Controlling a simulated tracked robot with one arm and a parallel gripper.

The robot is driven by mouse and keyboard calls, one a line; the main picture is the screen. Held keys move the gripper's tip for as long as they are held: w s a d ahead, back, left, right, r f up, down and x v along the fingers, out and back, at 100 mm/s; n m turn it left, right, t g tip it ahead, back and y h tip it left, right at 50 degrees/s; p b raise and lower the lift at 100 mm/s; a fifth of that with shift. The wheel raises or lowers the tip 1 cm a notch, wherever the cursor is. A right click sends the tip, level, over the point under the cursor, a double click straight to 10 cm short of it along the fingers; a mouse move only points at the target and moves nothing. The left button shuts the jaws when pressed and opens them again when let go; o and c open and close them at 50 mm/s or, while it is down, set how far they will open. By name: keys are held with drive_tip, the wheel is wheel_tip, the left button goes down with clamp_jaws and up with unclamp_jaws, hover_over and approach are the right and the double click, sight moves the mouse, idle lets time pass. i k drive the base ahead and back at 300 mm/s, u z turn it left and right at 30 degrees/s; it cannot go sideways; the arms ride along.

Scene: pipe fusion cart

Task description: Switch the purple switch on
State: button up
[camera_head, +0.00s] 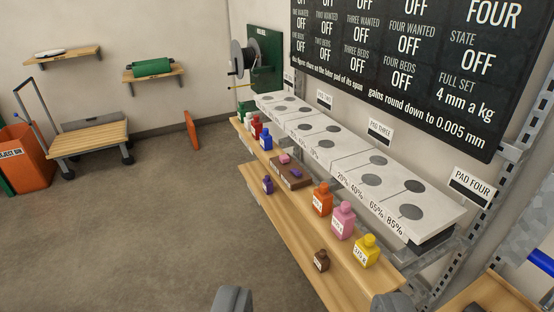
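I cannot pick out a purple switch for certain. A purple bottle-shaped weight (268,184) stands on the lower board, left of the block. My gripper (312,303) shows only as two grey fingertips at the bottom edge, wide apart.
A white slab (350,160) with grey round pads runs along the back of the bench. Orange (322,199), pink (343,220) and yellow (366,251) weights stand in front of it. A black board (420,60) hangs behind.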

sight(294, 171)
drive_tip(key=i, duration=0.2)
drive_tip(key=k, duration=0.6)
drive_tip(key=z, duration=0.55)
drive_tip(key=i, duration=1.5)
drive_tip(key=u, duration=0.35)
drive_tip(key=i, duration=1.1)
drive_tip(key=u, duration=0.6)
